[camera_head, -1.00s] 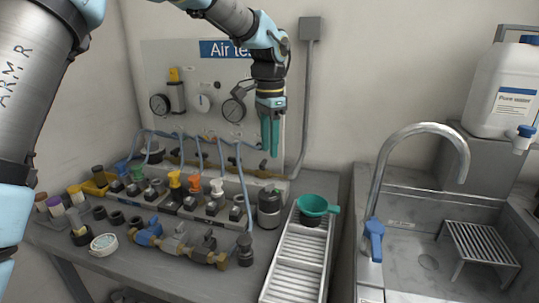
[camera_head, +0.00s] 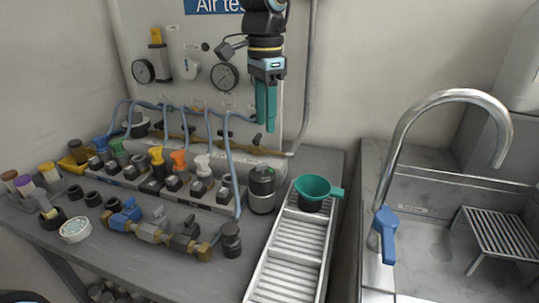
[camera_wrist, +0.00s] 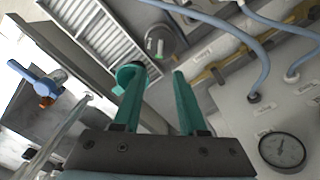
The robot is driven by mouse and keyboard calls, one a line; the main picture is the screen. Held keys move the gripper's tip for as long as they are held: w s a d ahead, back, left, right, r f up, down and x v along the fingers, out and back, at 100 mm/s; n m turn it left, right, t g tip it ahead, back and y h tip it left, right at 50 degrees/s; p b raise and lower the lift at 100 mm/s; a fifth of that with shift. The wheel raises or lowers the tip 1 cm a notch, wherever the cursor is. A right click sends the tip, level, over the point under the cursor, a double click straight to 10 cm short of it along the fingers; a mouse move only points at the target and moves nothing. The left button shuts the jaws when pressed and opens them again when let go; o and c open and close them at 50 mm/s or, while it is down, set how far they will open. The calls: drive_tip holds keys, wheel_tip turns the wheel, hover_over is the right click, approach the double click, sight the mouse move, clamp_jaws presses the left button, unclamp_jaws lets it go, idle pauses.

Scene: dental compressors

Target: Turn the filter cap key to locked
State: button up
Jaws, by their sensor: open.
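A dark grey canister (camera_head: 262,192) stands at the right end of the valve row on the bench, and appears to be the filter. Its round cap also shows beyond my fingertips in the wrist view (camera_wrist: 165,42), with small green and red marks and a pale bar on it. I cannot tell from this which way the key is turned. My gripper (camera_head: 266,122) points down above and behind the canister, apart from it. Its two green fingers are spread and empty in the wrist view (camera_wrist: 154,78).
A green funnel (camera_head: 318,188) sits on a white slotted rack (camera_head: 291,255) right of the canister. Blue hoses (camera_head: 231,165) arch close by on the left. The gauge panel (camera_head: 190,95) stands behind. A sink tap (camera_head: 388,170) is further right.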

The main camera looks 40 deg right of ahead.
sight(266, 163)
wheel_tip(266, 163, down, 10)
drive_tip(key=shift+f+p, duration=0.1)
drive_tip(key=shift+p, duration=0.35)
clamp_jaws()
idle(0.5)
